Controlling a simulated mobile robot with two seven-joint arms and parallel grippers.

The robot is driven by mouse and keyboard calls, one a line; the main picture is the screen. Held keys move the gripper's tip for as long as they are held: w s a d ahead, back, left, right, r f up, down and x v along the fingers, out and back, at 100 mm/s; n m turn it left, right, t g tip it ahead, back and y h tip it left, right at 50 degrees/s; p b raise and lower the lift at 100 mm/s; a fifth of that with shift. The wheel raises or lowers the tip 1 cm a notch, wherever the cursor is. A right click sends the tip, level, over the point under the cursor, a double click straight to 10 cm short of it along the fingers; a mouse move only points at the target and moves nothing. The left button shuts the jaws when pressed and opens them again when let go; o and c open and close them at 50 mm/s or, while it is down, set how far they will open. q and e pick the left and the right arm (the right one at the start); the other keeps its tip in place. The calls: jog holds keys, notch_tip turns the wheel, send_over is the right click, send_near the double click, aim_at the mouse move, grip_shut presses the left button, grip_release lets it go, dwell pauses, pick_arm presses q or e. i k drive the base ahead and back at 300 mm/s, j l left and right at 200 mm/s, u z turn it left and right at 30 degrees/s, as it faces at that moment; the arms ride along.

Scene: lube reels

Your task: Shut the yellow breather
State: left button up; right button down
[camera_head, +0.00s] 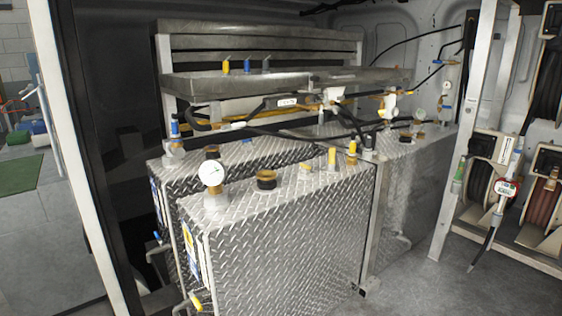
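Neither of my grippers is in view. Several small yellow parts show, and I cannot tell for sure which one is the yellow breather. A short yellow upright fitting (332,157) stands on top of the front diamond-plate tank (290,230). A yellow handle (196,300) is low at the tank's front left. The parts are too small to tell open from shut.
On the front tank are a round gauge (211,173) and a dark cap (266,180). A blue-topped fitting (174,135) is on the tank behind. Black hoses (290,135) cross above the tanks. Hose reels (486,175) and a white post (470,120) are at right. Floor at front right is clear.

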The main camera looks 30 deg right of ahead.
aim_at(304, 169)
jog(key=i+l+u, duration=0.25)
jog(key=l, duration=0.2)
jog(key=l+u, duration=0.2)
jog(key=l, duration=0.3)
jog(key=l+u, duration=0.25)
jog(key=l, duration=0.25)
jog(key=l+u, duration=0.2)
jog(key=l, duration=3.15)
jog(key=i, duration=0.05)
